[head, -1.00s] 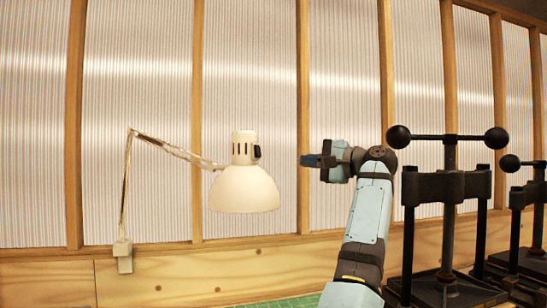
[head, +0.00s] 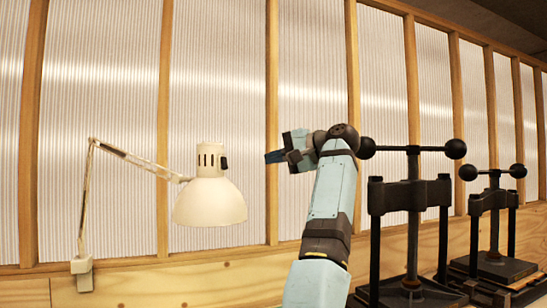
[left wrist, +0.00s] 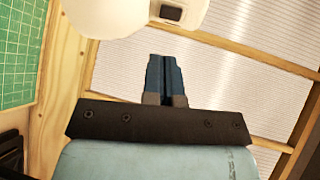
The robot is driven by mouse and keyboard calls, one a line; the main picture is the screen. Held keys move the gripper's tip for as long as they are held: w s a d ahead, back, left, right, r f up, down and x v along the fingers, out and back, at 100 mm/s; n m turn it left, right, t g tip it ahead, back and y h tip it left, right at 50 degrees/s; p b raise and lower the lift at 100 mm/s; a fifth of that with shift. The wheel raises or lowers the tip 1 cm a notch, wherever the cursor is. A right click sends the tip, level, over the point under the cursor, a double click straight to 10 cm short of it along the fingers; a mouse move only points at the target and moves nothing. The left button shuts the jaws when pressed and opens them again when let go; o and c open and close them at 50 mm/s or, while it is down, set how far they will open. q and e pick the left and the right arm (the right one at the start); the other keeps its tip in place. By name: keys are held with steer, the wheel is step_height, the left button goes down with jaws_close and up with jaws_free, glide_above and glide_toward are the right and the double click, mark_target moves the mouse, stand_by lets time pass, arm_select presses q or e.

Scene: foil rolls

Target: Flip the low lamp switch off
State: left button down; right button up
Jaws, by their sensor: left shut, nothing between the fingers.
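The cream lamp (head: 210,203) hangs on a jointed arm at the left of the head view. Its black switch (head: 224,163) sits on the right side of the lamp's neck. The switch also shows in the left wrist view (left wrist: 171,13), at the top edge, partly cut off with the lamp head (left wrist: 110,15). My left gripper (head: 268,157) is shut and empty, to the right of the switch at about its height, with a gap between. In the left wrist view, its blue fingers (left wrist: 164,70) are together and point toward the lamp. My right gripper is not seen.
Black screw presses (head: 411,190) stand right of my left arm. A wooden frame with ribbed translucent panels (head: 110,100) forms the wall behind. The lamp's clamp (head: 82,272) is at the lower left. A green cutting mat (left wrist: 18,50) shows in the left wrist view.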

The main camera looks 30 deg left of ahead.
mark_target(224, 163)
arm_select(q)
steer(key=p+x, duration=0.2)
steer(key=x, duration=0.8)
steer(key=shift+a+f+p, duration=0.1)
steer(key=shift+a+p, duration=0.25)
